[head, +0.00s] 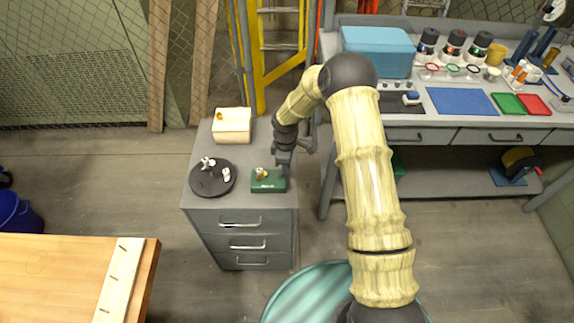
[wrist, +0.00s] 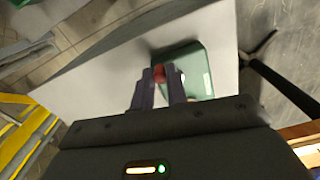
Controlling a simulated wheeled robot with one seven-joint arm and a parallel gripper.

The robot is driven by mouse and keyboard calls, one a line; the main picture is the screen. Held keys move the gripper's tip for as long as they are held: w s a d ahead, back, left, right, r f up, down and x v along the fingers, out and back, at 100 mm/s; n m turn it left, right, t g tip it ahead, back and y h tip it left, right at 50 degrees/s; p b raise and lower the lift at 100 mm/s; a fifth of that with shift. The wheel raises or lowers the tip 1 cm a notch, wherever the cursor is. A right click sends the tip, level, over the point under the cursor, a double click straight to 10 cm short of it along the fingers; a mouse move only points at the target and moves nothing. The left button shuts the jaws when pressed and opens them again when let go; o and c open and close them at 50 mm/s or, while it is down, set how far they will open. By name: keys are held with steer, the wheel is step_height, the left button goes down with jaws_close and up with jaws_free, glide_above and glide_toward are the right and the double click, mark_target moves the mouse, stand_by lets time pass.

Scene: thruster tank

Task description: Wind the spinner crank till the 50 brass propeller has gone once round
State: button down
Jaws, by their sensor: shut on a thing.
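The spinner is a green box (head: 268,186) on top of the grey drawer cabinet, with a small brass propeller (head: 261,174) at its upper left. My gripper (head: 283,170) is at the box's right side. In the wrist view my gripper (wrist: 159,82) has its two fingers shut on the red crank knob (wrist: 159,71), beside the green box (wrist: 194,58). The rest of the crank is hidden behind the fingers. The propeller's marking is too small to read in the head view, and the propeller cannot be made out in the wrist view.
On the grey cabinet (head: 198,205) stand a black round tray (head: 207,188) with small pale propellers and a cream box (head: 232,133) with a small brass piece on top. A workbench (head: 440,122) with bottles, mats and a blue box (head: 379,48) stands to the right.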

steer(key=n, duration=0.3)
steer(key=w+a+n+p, duration=0.1)
steer(key=n, duration=0.1)
steer(key=shift+w+r+n, duration=0.1)
steer(key=shift+r+n, duration=0.05)
steer(key=shift+n, duration=0.15)
steer(key=n, duration=0.2)
steer(key=a+n, duration=0.1)
steer(key=n, duration=0.3)
steer(key=shift+w+a+p, duration=0.2)
steer(key=shift+a+p, duration=0.1)
steer(key=shift+p, duration=0.1)
steer(key=shift+n, duration=0.3)
steer(key=c, duration=1.4)
jaws_free()
steer(key=shift+s, duration=0.1)
step_height(320, 180, up, 17)
steer(key=b, duration=0.1)
steer(key=shift+b, duration=0.35)
